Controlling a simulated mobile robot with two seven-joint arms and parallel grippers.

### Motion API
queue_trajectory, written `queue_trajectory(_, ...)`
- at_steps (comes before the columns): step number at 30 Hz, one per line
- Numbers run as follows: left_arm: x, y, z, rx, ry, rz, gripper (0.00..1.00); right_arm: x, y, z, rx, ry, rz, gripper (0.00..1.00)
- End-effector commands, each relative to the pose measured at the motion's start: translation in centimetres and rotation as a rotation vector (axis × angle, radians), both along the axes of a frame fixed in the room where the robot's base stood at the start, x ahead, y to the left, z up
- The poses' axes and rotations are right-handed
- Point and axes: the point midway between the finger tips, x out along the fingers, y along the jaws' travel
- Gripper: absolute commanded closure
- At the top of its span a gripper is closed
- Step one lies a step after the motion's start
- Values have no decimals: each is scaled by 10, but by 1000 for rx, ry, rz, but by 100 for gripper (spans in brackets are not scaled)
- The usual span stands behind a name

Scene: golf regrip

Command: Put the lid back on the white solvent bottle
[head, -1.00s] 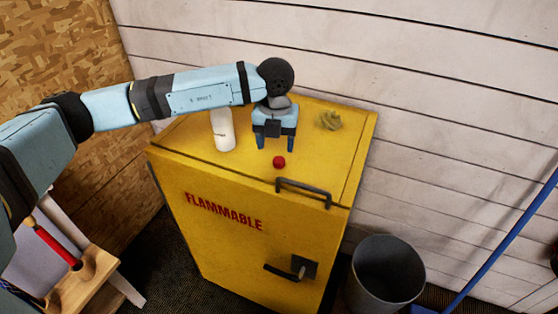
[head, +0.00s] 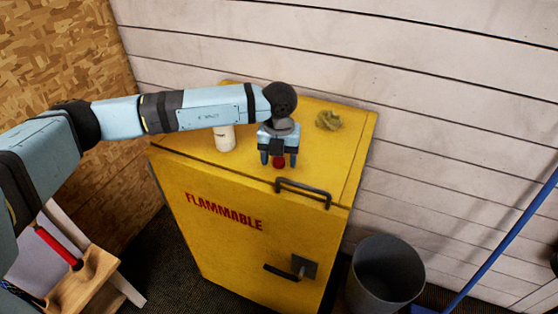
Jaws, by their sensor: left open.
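The white solvent bottle (head: 225,139) stands upright on top of the yellow cabinet; my left arm hides its upper part. The small red lid (head: 279,163) lies on the cabinet top to the right of the bottle, near the front edge. My left gripper (head: 279,162) points down over the lid with its fingers open, one on each side of it. I cannot tell whether the fingers touch the lid. My right gripper is not in the view.
The yellow flammables cabinet (head: 225,240) has a black handle (head: 303,190) at its front top edge. A crumpled yellowish cloth (head: 329,120) lies at the back right of its top. A grey bin (head: 386,275) stands on the floor to the right, and a blue pole (head: 505,235) leans beyond it.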

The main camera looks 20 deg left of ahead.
Motion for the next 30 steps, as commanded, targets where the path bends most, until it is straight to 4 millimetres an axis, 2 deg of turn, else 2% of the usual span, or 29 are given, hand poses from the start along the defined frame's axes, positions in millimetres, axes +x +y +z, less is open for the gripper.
queue_trajectory(1,0,0,0,0,0,0,45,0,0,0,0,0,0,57)
queue_trajectory(7,0,0,0,0,0,0,91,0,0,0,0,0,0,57)
queue_trajectory(20,0,0,3,0,-1,0,91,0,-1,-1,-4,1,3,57)
queue_trajectory(26,1,0,21,0,-2,0,91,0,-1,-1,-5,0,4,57)
queue_trajectory(30,1,0,46,-1,-3,0,91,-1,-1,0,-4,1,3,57)
